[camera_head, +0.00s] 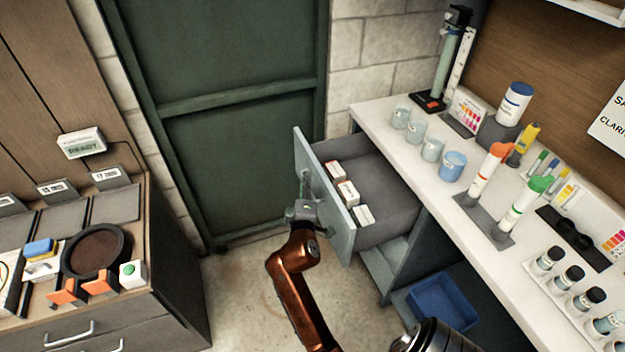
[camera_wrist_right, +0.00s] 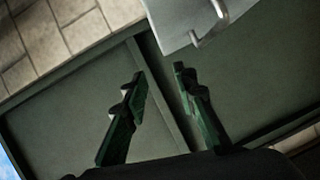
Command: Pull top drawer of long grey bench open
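The top drawer (camera_head: 387,190) of the long grey bench (camera_head: 414,253) stands well out from under the white top, its inside showing. Three small white boxes with red marks lie in it. Its pale grey front carries a metal bar handle (camera_head: 306,186), which also shows at the top of the right wrist view (camera_wrist_right: 211,24). My right gripper (camera_head: 304,208) is close by the handle. In the right wrist view my right gripper (camera_wrist_right: 160,72) has its two green fingers apart with nothing between them; the handle lies beyond their tips. My left gripper is not in view.
A green door (camera_head: 225,140) stands behind the drawer. Cups, test tubes and bottles stand on the bench top (camera_head: 385,120). A blue bin (camera_head: 442,302) sits below. Bare floor (camera_head: 240,300) lies between.

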